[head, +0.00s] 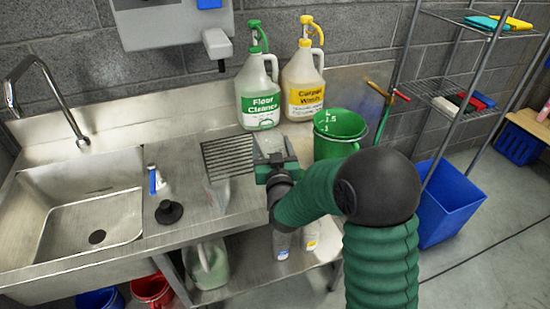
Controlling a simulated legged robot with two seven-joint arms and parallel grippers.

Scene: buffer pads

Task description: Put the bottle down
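My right gripper (272,158) is over the steel counter, in front of a white floor cleaner bottle (258,95) with a green pump top. A white carpet wash bottle (303,88) with a yellow pump stands upright beside it, against the wall. Both bottles look apart from my gripper. A small pale shape shows at the gripper's fingers; I cannot tell whether it is a held bottle or the counter behind. My arm hides part of the gripper. My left gripper is not in view.
A sink (85,205), a small blue-and-white item (154,181) and a black plunger-like piece (169,211) lie further left. A blue bin (448,205) stands right.

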